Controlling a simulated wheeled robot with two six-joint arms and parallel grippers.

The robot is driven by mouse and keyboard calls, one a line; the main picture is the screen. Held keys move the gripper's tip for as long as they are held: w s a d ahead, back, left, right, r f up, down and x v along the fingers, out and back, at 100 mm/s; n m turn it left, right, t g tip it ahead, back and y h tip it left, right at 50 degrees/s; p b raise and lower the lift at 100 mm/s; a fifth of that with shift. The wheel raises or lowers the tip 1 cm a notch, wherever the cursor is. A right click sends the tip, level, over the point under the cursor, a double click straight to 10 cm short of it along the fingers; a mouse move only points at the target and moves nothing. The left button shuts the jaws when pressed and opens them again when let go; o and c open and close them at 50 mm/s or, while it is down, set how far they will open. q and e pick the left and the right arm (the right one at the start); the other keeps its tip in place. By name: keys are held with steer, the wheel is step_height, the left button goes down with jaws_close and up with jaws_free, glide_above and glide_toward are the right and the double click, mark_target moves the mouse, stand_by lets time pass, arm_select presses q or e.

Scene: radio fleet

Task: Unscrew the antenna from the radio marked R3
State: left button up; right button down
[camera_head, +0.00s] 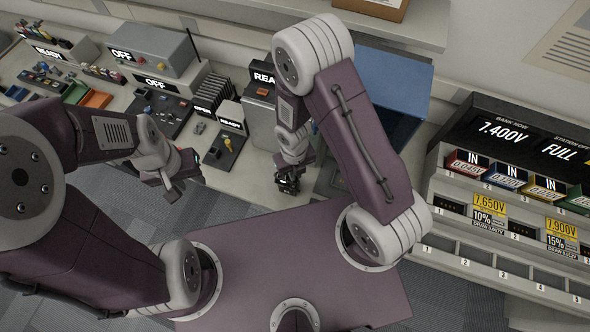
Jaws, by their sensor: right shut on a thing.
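No R3 mark is readable in the head view, so I cannot tell which thing is that radio. The antenna cannot be made out for certain either. My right gripper (288,184) points down by the front edge of the bench and is shut on a small dark thing, mostly hidden by the fingers. My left gripper (181,181) hangs in front of the bench, left of the right one. Its fingers look apart, with nothing clearly between them. A small teal and red thing shows just behind it, partly hidden.
The bench (262,190) holds a grey box marked OFF (156,48), a READY pad (226,146) and a grey READY unit (262,121), partly behind my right arm. A blue panel (392,80) stands behind that arm. A battery rack (470,236) is at right.

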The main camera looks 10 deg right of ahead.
steer(key=shift+r+n+p, duration=0.1)
steer(key=shift+n+p, duration=0.2)
steer(key=shift+n, duration=0.5)
steer(key=c, duration=1.4)
jaws_free()
steer(key=shift+c, duration=0.2)
step_height(320, 180, up, 9)
steer(key=p, duration=0.9)
steer(key=shift+a+r, duration=0.1)
steer(key=shift+o, duration=0.2)
